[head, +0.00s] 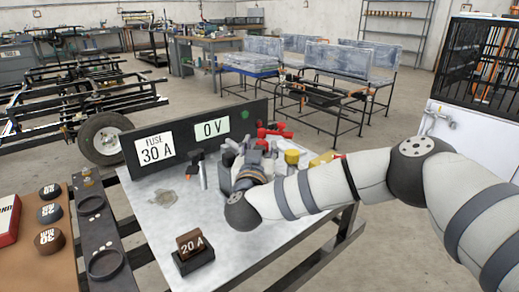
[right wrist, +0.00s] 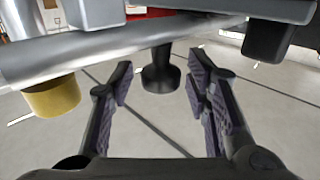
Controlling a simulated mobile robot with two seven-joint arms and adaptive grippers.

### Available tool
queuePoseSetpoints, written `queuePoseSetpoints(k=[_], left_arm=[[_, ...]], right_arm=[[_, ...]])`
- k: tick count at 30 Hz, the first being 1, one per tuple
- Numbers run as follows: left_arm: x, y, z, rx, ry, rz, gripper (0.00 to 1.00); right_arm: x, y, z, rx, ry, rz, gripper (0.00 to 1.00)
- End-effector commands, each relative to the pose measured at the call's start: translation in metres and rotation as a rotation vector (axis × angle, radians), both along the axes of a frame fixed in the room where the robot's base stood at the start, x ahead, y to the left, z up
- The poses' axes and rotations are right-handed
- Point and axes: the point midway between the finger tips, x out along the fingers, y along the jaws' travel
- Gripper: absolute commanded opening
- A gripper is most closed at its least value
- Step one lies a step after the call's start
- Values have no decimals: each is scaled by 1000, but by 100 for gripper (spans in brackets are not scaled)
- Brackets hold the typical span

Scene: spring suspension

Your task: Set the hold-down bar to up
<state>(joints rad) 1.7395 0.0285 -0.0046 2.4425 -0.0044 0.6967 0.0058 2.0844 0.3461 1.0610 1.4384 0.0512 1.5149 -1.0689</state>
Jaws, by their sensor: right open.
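My right gripper (head: 252,162) reaches over the metal-topped bench among a cluster of grey, red and yellow parts, and its wrist hides much of them. In the right wrist view my right gripper (right wrist: 161,92) is open, its two padded fingers apart and nothing held. A dark flared knob or post (right wrist: 160,76) shows beyond and between the fingertips. A grey bar (right wrist: 110,58) crosses the top of that view, with a yellow cap and a black block below it. I cannot tell for sure which part is the hold-down bar or how it is set. My left gripper is out of view.
A dark panel (head: 228,117) reading "FUSE 30 A" and "0 V" stands along the bench's back edge. A brown "20 A" block (head: 190,243) sits on a black base at the front. A side table (head: 28,250) with round pieces stands left. The bench's front right (head: 275,240) is clear.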

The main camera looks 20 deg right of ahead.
Motion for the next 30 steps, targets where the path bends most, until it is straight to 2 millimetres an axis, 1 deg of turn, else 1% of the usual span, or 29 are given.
queuePoseSetpoints(k=[2, 3, 5, 6, 8, 14, 18, 23, 27, 30], left_arm=[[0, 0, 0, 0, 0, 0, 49], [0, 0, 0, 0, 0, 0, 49], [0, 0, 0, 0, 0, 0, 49], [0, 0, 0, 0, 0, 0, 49], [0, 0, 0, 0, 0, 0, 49], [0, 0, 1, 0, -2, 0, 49], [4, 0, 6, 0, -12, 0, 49], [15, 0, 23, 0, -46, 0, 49], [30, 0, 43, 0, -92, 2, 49], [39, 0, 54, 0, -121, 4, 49]], right_arm=[[0, 0, 0, 0, 0, 0, 44], [0, 0, 0, 0, 0, 0, 35], [0, 0, 0, 0, 0, 0, 21], [0, 0, 0, 0, 0, 0, 12], [0, 0, 0, 0, 0, 0, 0], [0, 0, 1, -1, 2, 0, 0], [1, 1, 7, -9, 20, 1, 0], [4, 3, 27, -34, 76, 1, 0], [11, 5, 48, -69, 165, 0, 0], [17, 8, 61, -99, 247, 0, 0]])
